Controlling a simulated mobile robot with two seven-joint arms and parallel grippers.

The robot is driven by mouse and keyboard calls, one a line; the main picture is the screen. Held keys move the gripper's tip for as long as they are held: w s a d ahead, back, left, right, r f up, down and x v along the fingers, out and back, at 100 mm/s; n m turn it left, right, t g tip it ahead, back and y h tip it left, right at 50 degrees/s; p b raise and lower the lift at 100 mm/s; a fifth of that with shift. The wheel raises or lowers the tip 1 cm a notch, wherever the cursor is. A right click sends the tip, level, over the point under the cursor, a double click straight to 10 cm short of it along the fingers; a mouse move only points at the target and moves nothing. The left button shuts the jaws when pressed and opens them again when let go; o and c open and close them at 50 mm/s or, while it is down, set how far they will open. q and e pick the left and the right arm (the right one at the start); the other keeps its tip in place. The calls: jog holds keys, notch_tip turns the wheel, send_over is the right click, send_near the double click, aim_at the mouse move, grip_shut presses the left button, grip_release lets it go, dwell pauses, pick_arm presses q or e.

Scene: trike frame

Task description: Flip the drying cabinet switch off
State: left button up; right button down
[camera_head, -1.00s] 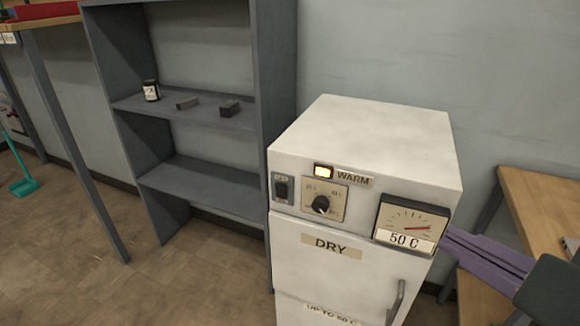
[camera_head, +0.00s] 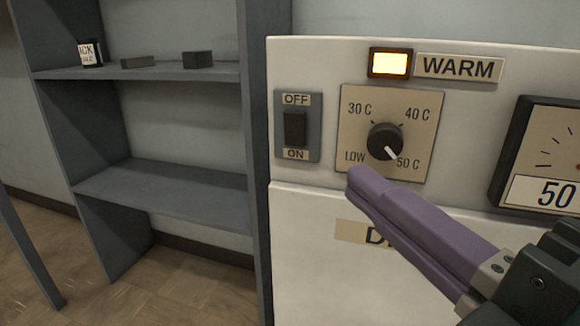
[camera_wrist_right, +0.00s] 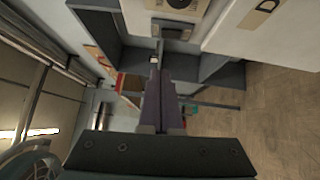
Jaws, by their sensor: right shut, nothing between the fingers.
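The drying cabinet (camera_head: 310,225) is white and fills the right of the head view. Its switch (camera_head: 295,128) is a dark rocker on a grey plate, marked OFF above and ON below. I cannot tell for sure which way the rocker is tipped. The lamp (camera_head: 390,63) beside the WARM label glows yellow. My right gripper (camera_head: 362,183) is shut and empty, its purple fingers pointing up-left. Their tips show just below the dial, right of and lower than the switch, with no visible contact on it. The fingers also show in the right wrist view (camera_wrist_right: 157,75). My left gripper is out of view.
The dial (camera_head: 385,141) sits right of the switch, its pointer near 50 C. A gauge (camera_head: 545,155) is further right. A grey shelf unit (camera_head: 165,190) stands left of the cabinet, with a labelled jar (camera_head: 90,53) and dark blocks on it.

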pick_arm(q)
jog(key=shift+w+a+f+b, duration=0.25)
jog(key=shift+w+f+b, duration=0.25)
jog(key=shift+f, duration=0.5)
pick_arm(e)
jog(key=shift+w+a+f+n+y, duration=0.2)
jog(key=shift+a+f, duration=0.05)
jog(key=shift+f, duration=0.15)
jog(key=shift+w+a+f+n+y, duration=0.2)
jog(key=shift+f, duration=0.15)
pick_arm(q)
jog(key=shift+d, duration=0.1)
pick_arm(e)
jog(key=shift+s, duration=0.1)
jog(key=b, duration=0.1)
send_near(286, 120)
jog(key=w+a, duration=0.1)
jog(key=a, duration=0.3)
jog(key=w, duration=0.1)
jog(key=w+d, duration=0.1)
jog(key=w, duration=0.1)
jog(key=shift+w, duration=0.2)
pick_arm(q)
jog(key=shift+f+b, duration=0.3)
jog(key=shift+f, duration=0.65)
pick_arm(e)
jog(key=shift+w+d+r, duration=0.15)
jog(key=shift+w+d, duration=0.05)
jog(key=shift+w, duration=0.15)
